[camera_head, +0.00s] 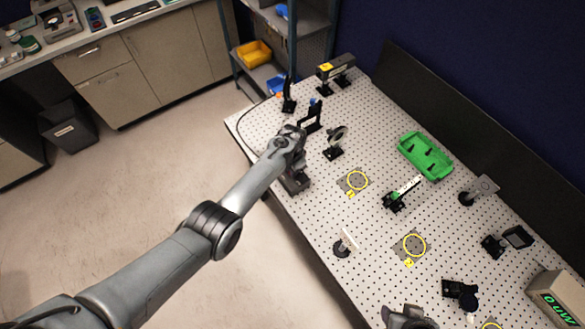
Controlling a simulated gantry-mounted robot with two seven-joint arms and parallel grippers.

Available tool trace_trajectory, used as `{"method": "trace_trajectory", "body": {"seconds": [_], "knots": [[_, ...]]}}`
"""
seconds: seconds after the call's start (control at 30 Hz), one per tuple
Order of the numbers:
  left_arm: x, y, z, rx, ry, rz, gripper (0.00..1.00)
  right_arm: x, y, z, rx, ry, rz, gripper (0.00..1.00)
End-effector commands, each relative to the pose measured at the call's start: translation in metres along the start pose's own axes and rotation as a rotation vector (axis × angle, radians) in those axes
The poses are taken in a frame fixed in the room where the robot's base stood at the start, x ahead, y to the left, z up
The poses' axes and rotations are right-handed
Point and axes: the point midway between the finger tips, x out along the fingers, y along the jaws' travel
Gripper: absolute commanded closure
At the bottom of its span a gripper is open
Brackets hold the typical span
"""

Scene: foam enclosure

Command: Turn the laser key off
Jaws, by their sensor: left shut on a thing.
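My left arm reaches in from the left to the near edge of the perforated optical table. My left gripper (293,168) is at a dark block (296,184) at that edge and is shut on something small. The laser key cannot be made out; the gripper and wrist cover that spot, so its turn position is hidden. A dark laser-like housing with a yellow label (336,68) stands on posts at the table's far end. A grey part at the bottom edge looks like my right gripper (406,317); its fingers are not clear.
A black panel (470,130) borders the back. Open floor lies left.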

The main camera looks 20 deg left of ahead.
Motion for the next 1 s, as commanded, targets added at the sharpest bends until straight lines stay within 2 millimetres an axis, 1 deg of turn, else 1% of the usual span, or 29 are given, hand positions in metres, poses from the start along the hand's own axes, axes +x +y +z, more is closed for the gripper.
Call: {"method": "trace_trajectory", "body": {"seconds": [0.4, 0.43, 0.5, 0.6, 0.87, 1.0], "knots": [[-0.0012, 0.0002, -0.0007, -0.008, 0.001, 0.000, 1.00, -0.0002, 0.0022, 0.0004, -0.009, -0.001, 0.007, 0.47], [-0.0012, 0.0002, -0.0007, -0.008, 0.001, 0.000, 0.89, -0.0002, 0.0022, 0.0004, -0.009, -0.001, 0.007, 0.47], [-0.0012, 0.0001, -0.0007, -0.007, 0.001, 0.000, 0.78, -0.0002, 0.0022, 0.0004, -0.009, -0.001, 0.007, 0.47], [-0.0009, 0.0001, -0.0006, -0.007, 0.001, 0.000, 0.65, -0.0002, 0.0021, 0.0004, -0.008, -0.001, 0.007, 0.47], [-0.0007, 0.0000, -0.0002, -0.007, 0.000, 0.000, 0.65, -0.0003, 0.0009, 0.0000, -0.004, 0.000, 0.003, 0.47], [-0.0066, -0.0001, -0.0004, -0.007, 0.002, 0.000, 0.65, -0.0030, 0.0002, -0.0010, -0.001, 0.000, 0.000, 0.47]]}}
